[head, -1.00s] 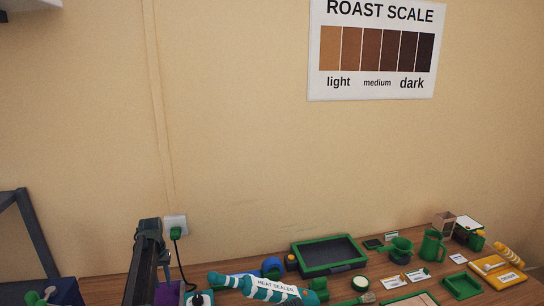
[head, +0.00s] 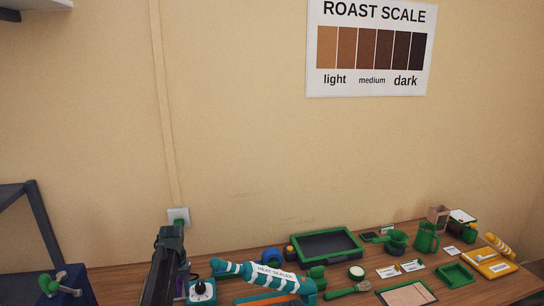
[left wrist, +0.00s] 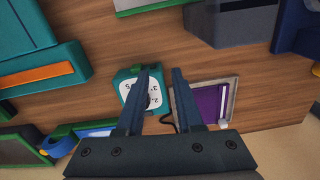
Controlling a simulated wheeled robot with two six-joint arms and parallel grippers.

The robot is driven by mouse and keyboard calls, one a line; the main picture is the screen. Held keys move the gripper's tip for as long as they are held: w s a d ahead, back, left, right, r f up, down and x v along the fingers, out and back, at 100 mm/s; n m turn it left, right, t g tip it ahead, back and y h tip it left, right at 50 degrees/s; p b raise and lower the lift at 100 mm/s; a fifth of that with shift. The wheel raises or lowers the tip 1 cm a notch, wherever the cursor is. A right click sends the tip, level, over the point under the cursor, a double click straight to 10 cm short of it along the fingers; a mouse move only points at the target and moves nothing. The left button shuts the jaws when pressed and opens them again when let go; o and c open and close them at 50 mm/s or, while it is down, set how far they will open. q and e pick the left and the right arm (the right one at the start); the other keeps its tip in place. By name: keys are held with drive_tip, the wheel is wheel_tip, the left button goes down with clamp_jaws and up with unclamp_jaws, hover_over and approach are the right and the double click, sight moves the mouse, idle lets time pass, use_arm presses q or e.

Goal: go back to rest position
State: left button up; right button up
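My left gripper (head: 170,240) stands upright over the left part of the wooden table in the head view, in front of the wall outlet. In the left wrist view my left gripper (left wrist: 160,76) is open, with its two dark fingers apart and nothing between them. A teal timer with a white dial (left wrist: 138,94) lies below, partly hidden by one finger. It also shows in the head view (head: 202,292), just right of my arm. My right gripper is not in view.
A teal striped heat sealer (head: 262,274) lies right of my left arm. A green-rimmed tray (head: 358,243), a green pitcher (head: 426,238) and a yellow scale (head: 489,262) stand farther right. A purple item (left wrist: 208,104) lies beside the timer. A dark shelf frame (head: 40,222) is at left.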

use_arm(q)
drive_tip(key=s+d+f+m+b, duration=0.2)
drive_tip(key=s+d, duration=1)
drive_tip(key=s, duration=0.1)
drive_tip(key=s+d+f+m+y+b, duration=0.1)
drive_tip(key=s+d+f+m+b, duration=0.2)
drive_tip(key=s+d, duration=0.9)
drive_tip(key=shift+s+d+f, duration=0.2)
drive_tip(key=shift+s+d, duration=0.05)
drive_tip(key=shift+s, duration=0.75)
